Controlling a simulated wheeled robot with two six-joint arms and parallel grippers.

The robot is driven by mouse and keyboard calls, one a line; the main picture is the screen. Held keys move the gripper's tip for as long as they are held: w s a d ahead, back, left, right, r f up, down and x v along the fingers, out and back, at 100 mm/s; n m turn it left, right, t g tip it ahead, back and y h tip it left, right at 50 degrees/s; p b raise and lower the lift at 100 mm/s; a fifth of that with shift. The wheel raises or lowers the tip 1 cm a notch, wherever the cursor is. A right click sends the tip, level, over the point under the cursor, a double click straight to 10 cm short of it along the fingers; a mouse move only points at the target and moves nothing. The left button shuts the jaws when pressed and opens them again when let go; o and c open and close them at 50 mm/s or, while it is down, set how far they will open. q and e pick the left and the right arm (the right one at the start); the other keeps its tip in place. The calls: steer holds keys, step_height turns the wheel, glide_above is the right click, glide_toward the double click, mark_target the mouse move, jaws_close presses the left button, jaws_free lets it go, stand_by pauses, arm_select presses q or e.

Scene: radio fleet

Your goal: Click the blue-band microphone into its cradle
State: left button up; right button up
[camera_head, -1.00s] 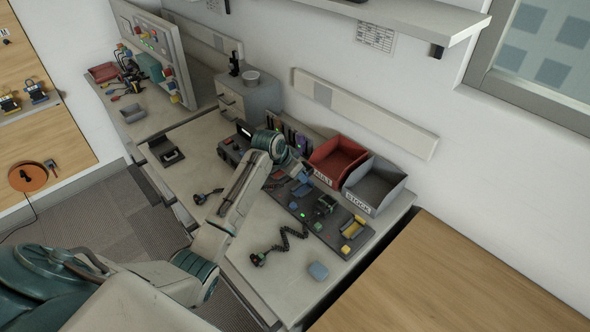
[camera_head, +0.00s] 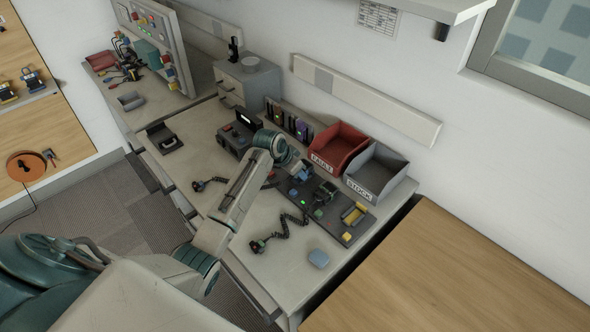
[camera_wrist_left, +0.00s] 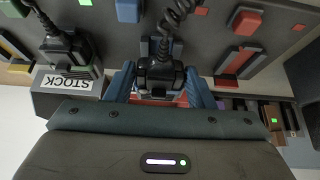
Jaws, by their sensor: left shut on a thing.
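My left gripper (camera_head: 300,173) is low over the dark board (camera_head: 330,222) on the bench, in front of the red bin. In the left wrist view its two blue fingers (camera_wrist_left: 160,88) are shut on a black microphone (camera_wrist_left: 159,73) with a coiled cord running away from it. The microphone's band colour is hidden. A grey bracket shows by its cord end; I cannot tell whether the microphone is seated in a cradle. A second dark microphone (camera_head: 325,194) stands on the board to the right, with green beside it. My right gripper is not in view.
Behind the board stand a red FAULT bin (camera_head: 322,168) and a grey STOCK bin (camera_head: 359,184). Another small microphone (camera_head: 198,185) lies farther left.

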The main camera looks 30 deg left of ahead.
arm_select(q)
steer(key=shift+r+p, duration=0.1)
steer(key=shift+p, duration=0.3)
stand_by(0.7)
steer(key=shift+p, duration=0.4)
steer(key=shift+f, duration=0.4)
stand_by(0.4)
steer(key=shift+f+b, duration=0.6)
steer(key=shift+f, duration=0.25)
steer(key=o, duration=1)
steer(key=shift+s+r, duration=0.1)
